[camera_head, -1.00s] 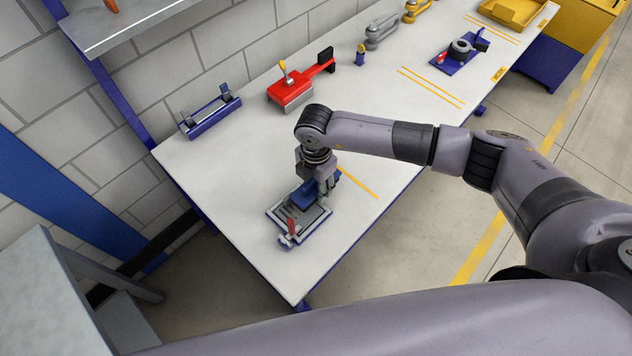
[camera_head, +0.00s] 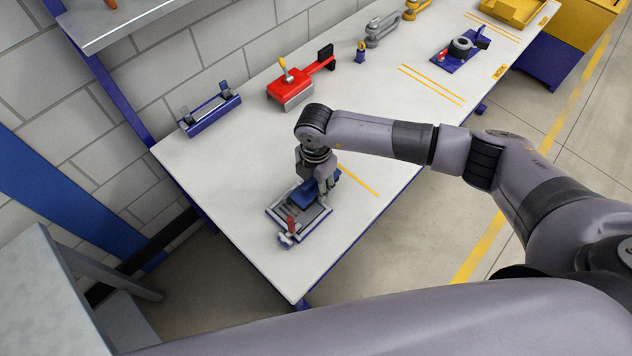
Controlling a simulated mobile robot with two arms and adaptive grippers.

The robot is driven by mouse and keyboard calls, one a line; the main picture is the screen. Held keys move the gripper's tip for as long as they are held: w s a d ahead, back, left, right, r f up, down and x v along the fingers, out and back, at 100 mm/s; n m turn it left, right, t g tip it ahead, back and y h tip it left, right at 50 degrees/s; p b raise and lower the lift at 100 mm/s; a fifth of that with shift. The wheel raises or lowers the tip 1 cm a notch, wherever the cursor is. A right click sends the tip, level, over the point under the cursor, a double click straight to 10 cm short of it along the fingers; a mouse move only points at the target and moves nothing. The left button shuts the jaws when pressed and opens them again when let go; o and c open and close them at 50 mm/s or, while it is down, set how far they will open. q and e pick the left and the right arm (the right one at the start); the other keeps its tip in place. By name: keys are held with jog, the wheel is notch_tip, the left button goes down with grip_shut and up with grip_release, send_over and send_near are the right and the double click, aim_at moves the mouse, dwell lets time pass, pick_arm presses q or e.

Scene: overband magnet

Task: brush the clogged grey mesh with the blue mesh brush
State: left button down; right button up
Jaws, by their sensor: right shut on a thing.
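The blue mesh brush (camera_head: 308,194) is held in my right gripper (camera_head: 322,180), which is shut on it and points down. The brush is over the back part of the grey mesh (camera_head: 306,217) and looks to be on it or just above; I cannot tell which. The mesh lies in a flat frame near the front left corner of the white bench. A red-handled clamp (camera_head: 291,226) stands at the frame's near edge. Part of the mesh is hidden by the brush. My left gripper is not in view.
A blue holder with two uprights (camera_head: 210,115) stands at the bench's back edge. A red device with a black end (camera_head: 292,88) is to its right. A blue fixture with a dark ring (camera_head: 460,50) is farther right. The white bench (camera_head: 240,220) is clear around the mesh frame.

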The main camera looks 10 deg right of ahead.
jog(key=shift+f+b, duration=0.45)
jog(key=shift+f, duration=0.2)
jog(key=shift+s+a, duration=0.1)
